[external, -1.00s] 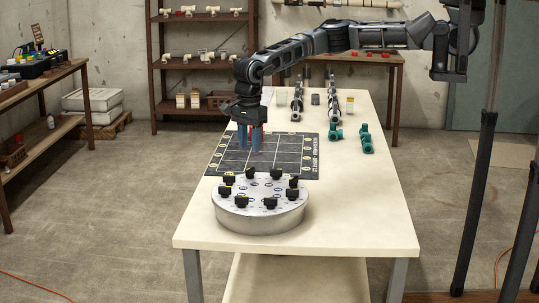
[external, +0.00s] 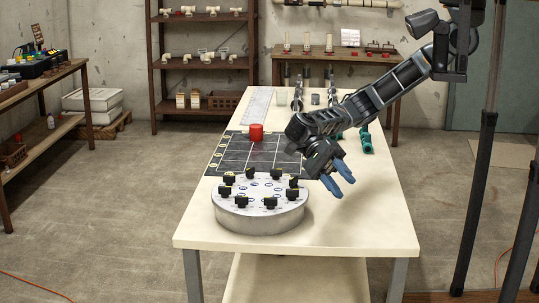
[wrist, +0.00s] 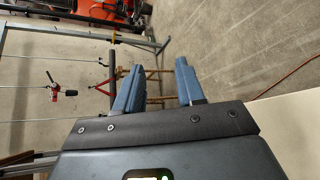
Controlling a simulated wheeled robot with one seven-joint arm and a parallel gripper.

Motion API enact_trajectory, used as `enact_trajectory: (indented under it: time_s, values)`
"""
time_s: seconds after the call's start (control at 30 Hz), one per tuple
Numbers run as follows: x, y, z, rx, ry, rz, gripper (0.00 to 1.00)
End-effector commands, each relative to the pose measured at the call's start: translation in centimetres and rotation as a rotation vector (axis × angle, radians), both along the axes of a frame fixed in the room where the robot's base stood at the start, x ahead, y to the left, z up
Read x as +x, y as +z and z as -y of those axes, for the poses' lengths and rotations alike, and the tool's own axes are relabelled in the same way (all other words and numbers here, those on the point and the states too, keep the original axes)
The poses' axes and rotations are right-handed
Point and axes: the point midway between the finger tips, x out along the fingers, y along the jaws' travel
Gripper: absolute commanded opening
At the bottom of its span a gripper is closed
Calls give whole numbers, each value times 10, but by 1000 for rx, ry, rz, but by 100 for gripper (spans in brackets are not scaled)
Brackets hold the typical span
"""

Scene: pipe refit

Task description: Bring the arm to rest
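My gripper (external: 341,183) hangs above the right side of the white table (external: 370,225), to the right of the round grey knob unit. Its two blue fingers are spread apart with nothing between them. In the wrist view my gripper (wrist: 157,85) also shows a clear gap between the fingers, with floor and far racks beyond. The arm reaches down from the upper right, its elbow high.
The round knob unit (external: 262,218) stands near the table's front, left of my gripper. Green pipe fittings (external: 366,143) and grey fittings (external: 297,97) lie toward the back, partly behind my arm. The front right of the table is clear. A shelf (external: 205,60) stands behind.

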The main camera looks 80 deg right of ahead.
Motion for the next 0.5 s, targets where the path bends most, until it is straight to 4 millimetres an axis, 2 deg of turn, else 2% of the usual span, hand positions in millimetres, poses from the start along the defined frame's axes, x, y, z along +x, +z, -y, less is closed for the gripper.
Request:
enact_trajectory:
  time_s: [0.03, 0.1, 0.23, 0.37, 0.5]
  values:
    - [-17, 12, -11, 80, -14, -71, 38]
    - [-33, 33, -22, 186, -39, -166, 38]
    - [-54, 69, -29, 369, -99, -344, 38]
    - [-64, 101, -23, 539, -169, -527, 38]
    - [-64, 124, -4, 703, -259, -722, 38]
